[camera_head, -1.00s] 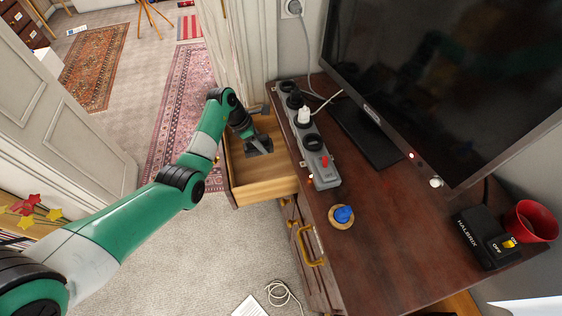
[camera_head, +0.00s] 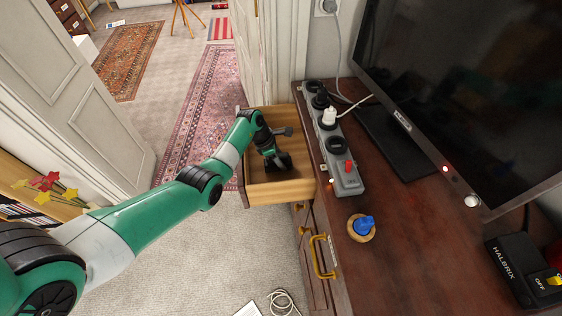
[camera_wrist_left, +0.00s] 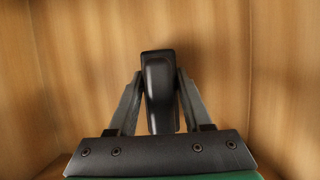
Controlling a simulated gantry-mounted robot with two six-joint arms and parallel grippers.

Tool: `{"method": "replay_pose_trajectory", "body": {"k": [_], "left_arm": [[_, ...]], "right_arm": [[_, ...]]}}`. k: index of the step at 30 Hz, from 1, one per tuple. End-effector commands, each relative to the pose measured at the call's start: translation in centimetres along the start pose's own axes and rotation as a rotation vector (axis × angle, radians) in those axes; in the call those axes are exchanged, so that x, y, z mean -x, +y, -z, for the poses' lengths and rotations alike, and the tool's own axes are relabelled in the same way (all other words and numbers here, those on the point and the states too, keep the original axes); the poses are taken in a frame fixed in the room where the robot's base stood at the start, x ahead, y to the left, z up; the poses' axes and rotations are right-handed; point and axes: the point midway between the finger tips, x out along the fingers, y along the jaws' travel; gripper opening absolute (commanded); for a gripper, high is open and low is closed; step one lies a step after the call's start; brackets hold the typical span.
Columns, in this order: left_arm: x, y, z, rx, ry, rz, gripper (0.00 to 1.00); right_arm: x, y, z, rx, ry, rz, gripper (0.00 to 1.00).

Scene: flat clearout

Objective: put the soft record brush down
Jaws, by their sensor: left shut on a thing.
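The soft record brush is a dark, rounded bar (camera_wrist_left: 160,95) in the left wrist view. It stands between the two grey fingers of my left gripper, which is shut on it. In the head view my left gripper (camera_head: 277,158) reaches down into the open wooden drawer (camera_head: 285,191). The brush is small and dark there, hard to tell from the fingers. Bare wooden drawer surfaces surround the brush in the wrist view. I cannot tell whether it touches the drawer floor. My right gripper is not in view.
The drawer's walls stand close around the gripper. On the desk to the right are a grey power strip (camera_head: 345,176), a blue knob on a round wooden base (camera_head: 362,227), a monitor (camera_head: 470,90) and a black switch box (camera_head: 520,268). The visible drawer floor looks clear.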

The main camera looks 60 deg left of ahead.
Motion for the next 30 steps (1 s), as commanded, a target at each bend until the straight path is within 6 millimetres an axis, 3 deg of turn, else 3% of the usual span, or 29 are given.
{"method": "replay_pose_trajectory", "body": {"k": [5,6,11,22,30], "left_arm": [[-0.4,0.0,0.1,0.000,0.000,0.000,0.00],[-0.3,0.0,0.1,0.000,0.000,0.000,0.53],[-0.3,0.0,0.1,0.000,0.000,0.000,0.80],[0.6,0.0,-0.1,0.001,0.000,0.000,0.80],[6.8,0.1,-0.3,0.002,-0.001,-0.003,0.80]], "right_arm": [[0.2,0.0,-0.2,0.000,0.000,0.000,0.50],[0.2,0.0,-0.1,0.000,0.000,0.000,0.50],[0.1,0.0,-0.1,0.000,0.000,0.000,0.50],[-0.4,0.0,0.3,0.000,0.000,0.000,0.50],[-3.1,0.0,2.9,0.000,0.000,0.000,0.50]]}}
